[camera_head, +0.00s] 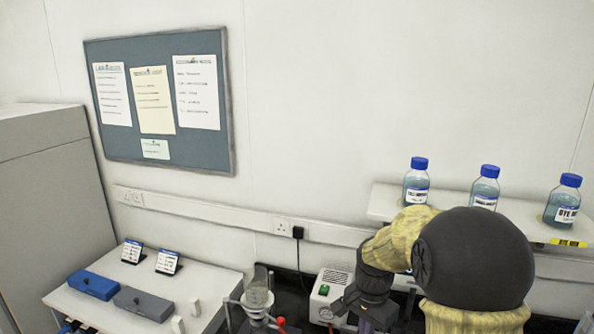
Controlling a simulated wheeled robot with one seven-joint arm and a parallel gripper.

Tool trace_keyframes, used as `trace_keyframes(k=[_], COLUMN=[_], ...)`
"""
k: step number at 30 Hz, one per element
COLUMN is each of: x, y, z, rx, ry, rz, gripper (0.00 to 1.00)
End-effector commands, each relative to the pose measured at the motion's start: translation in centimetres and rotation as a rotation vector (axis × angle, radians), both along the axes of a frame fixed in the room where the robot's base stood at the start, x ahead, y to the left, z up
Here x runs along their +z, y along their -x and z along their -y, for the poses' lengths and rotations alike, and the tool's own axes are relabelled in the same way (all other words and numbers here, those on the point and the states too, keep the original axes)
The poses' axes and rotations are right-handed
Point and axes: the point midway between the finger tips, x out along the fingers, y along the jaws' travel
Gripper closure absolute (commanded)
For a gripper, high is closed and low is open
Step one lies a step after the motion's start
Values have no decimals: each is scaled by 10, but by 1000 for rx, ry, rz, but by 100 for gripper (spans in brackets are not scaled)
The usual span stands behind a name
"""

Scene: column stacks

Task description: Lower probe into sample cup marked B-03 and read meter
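No cup with a readable B-03 mark shows, and I cannot make out a probe. A clear glass vessel (258,293) is held upright in a metal stand at the bottom centre. A white box-shaped device (326,299) with a green part on top stands right of it; I cannot tell whether it is the meter. My arm crosses the lower right, and its dark end, my gripper (368,313), is beside the white device, on its right. Its fingers are not clear, and the bottom edge cuts the view. My arm hides the bench behind it.
Several blue-capped bottles (416,183) stand on a wall shelf (385,203) above my arm. A side bench (215,283) carries a blue case (93,284), a grey case (143,303) and two small label stands (132,252). A tall grey cabinet (50,200) stands at left.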

Motion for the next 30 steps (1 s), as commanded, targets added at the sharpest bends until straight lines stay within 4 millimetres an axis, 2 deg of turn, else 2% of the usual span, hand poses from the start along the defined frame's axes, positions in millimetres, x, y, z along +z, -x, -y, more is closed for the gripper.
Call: trace_keyframes(k=[14, 30], x=[0, -17], y=[0, 0], z=[-1, 0], rx=[2, 0], ry=[0, 0], rz=[0, 0], gripper=[100, 100])
